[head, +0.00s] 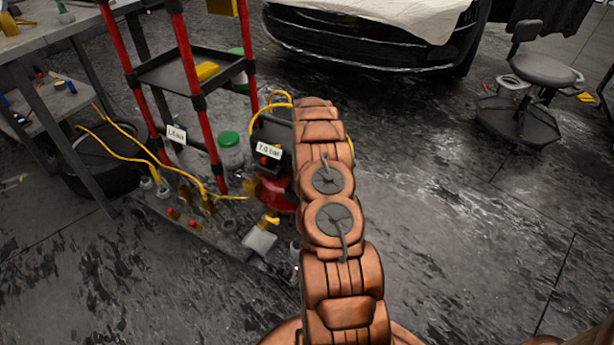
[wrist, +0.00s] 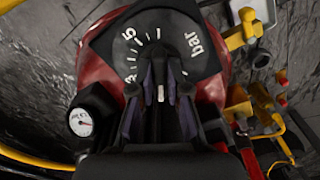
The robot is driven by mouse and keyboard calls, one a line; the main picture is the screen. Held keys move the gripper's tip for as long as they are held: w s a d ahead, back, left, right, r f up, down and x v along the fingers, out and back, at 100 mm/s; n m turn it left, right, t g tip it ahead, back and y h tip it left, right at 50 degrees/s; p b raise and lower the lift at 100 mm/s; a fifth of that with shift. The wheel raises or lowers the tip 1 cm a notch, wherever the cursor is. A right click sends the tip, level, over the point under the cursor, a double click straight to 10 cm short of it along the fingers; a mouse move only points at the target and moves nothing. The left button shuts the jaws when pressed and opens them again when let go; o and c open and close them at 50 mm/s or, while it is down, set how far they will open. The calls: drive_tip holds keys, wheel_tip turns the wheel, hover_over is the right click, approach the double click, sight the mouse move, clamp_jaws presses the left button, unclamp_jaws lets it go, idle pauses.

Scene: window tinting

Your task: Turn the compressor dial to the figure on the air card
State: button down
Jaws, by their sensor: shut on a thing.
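The red compressor (head: 277,193) stands on the floor, partly hidden behind my arm. In the wrist view its dial plate (wrist: 140,36) is black, with white ticks, a 5 at the upper left and "bar" at the right. My gripper (wrist: 160,88) is shut on the dial knob (wrist: 161,72) in front of the plate. A white mark shows between the fingers; most of the knob is hidden. A white card on the compressor (head: 269,150) reads 7.0 bar. Another white card (head: 176,134), at the red-posted cart, seems to read 1.5 bar. I cannot tell which is the air card.
A small round gauge (wrist: 82,122) sits left of the fingers. Yellow hose (head: 165,163) and brass fittings (wrist: 240,32) lie close by. A red-posted cart (head: 190,77) and a green-lidded jar (head: 230,150) stand left. Open floor lies right, before a stool (head: 543,70) and car.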

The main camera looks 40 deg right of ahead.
idle(0.4)
drive_tip(key=c, duration=1.1)
unclamp_jaws()
drive_tip(key=shift+c, duration=0.2)
drive_tip(key=shift+r, duration=0.15)
wheel_tip(320, 180, up, 12)
drive_tip(key=shift+f, duration=0.2)
